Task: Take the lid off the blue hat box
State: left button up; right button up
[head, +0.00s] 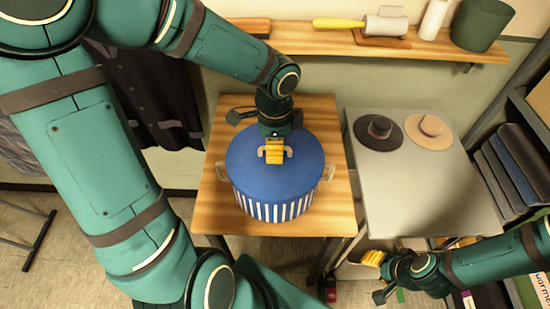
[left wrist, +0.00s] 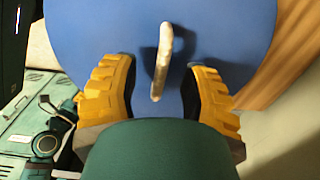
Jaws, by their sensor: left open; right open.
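The blue hat box (head: 270,208) with white stripes stands upright on a wooden table. Its plain blue lid (head: 248,172) is on top, and pale handles stick out at the box's sides. My left gripper (head: 274,153) is over the middle of the lid. In the left wrist view its yellow-padded fingers are open, one on either side of the lid's pale handle (left wrist: 161,62), with gaps showing between pads and handle. My right gripper (head: 376,276) is open and empty at the lower right, in front of the grey table and away from the box.
The wooden table (head: 215,215) has some bare room around the box. A grey table (head: 425,190) to the right holds a dark hat (head: 378,135) and a tan hat (head: 428,133). A wall shelf (head: 320,40) at the back carries a roller, a white cylinder and a green pot.

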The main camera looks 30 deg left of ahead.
pick_arm(q)
jog(key=shift+f, duration=0.6)
jog(key=shift+c, duration=0.4)
grip_shut()
jog(key=shift+r, duration=0.15)
